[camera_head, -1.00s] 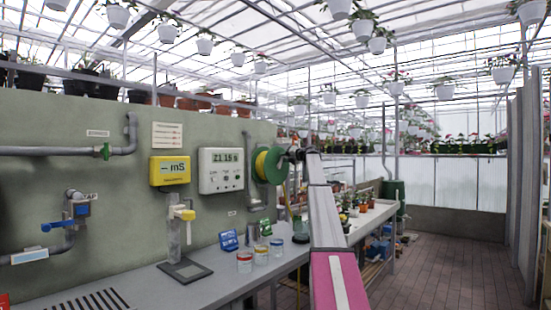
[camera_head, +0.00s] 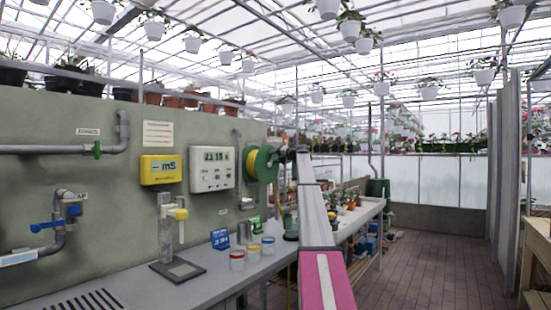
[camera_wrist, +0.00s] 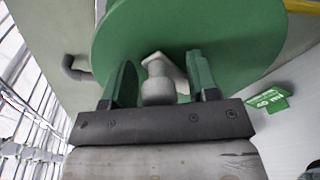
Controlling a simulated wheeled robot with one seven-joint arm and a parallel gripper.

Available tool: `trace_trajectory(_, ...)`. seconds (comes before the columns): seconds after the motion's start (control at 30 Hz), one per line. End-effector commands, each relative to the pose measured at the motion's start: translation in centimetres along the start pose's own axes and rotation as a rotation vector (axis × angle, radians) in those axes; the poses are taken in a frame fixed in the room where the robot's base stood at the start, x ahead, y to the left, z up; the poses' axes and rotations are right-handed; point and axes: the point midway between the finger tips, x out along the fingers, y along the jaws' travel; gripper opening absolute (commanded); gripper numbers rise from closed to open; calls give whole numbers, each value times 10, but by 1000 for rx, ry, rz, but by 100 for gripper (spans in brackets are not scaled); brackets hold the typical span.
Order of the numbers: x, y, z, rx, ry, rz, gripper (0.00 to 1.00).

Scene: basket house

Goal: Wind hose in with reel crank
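The hose reel (camera_head: 264,164), a green disc with yellow hose wound at its left, is mounted on the grey-green wall panel. In the wrist view its green face (camera_wrist: 220,35) fills the top. A pale grey crank knob (camera_wrist: 157,88) on a light crank arm (camera_wrist: 178,70) stands out from that face. My gripper (camera_wrist: 160,60) has its two green fingers either side of the knob, with a gap visible on the right. It looks open, not clamped. In the head view my gripper (camera_head: 295,153) is at the reel's right side, its fingers too small to make out.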

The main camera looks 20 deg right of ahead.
Motion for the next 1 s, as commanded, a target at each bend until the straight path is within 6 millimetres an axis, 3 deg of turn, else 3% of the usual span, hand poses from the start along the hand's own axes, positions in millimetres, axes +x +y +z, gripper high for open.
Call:
trace_trajectory(0.37,-12,0,2,-2,-4,-1,54)
trace_trajectory(0.8,-87,0,-1,-2,-2,0,54)
trace_trajectory(1.0,-107,0,0,-2,-2,1,54)
